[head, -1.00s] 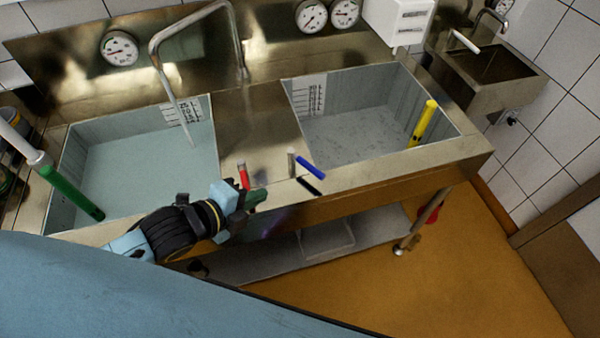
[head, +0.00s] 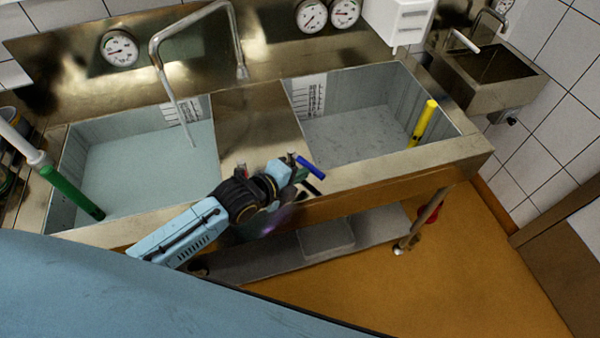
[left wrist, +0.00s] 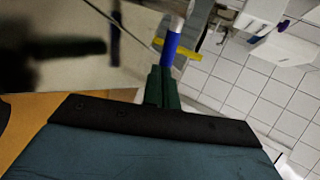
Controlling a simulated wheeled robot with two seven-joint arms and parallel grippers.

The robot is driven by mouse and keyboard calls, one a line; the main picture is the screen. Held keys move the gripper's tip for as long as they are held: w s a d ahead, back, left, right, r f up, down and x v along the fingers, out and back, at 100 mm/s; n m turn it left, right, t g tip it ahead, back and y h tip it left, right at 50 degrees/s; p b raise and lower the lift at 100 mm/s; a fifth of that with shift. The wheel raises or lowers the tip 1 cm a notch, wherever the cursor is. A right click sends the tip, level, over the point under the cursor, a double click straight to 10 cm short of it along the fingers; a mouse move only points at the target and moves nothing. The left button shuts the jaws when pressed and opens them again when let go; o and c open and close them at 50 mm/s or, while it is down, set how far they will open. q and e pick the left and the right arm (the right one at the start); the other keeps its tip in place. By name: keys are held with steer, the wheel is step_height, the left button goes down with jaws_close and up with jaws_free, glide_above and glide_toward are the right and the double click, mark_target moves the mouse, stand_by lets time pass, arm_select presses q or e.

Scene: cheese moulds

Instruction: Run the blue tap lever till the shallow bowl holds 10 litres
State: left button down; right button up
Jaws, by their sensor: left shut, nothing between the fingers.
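The blue tap lever (head: 311,164) sticks up at the front ledge between two bowls. My left gripper (head: 300,174) is shut and empty, its fingertips close beside the blue lever. In the left wrist view the blue lever (left wrist: 171,48) stands just beyond the green fingertips (left wrist: 162,88); I cannot tell whether they touch. The left bowl (head: 85,128) holds pale water, with a thin stream or spout end over it. The right bowl (head: 440,142) shows a grey floor; any water in it is unclear. Each has a scale on its wall. My right gripper is out of view.
A black lever (head: 312,187) lies close to the blue one. A green standpipe (head: 72,192) is in the left bowl, a yellow one (head: 423,122) in the right. The curved tap (head: 157,50) arches over the left bowl. A shelf (head: 285,254) lies below; orange floor is free at right.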

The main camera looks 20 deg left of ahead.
arm_select(q)
steer(key=shift+w+d, duration=0.1)
steer(key=shift+w, duration=0.05)
steer(key=shift+w+d+f, duration=0.15)
steer(key=shift+w+d, duration=0.35)
steer(key=shift+w, duration=0.1)
steer(key=shift+s, duration=0.1)
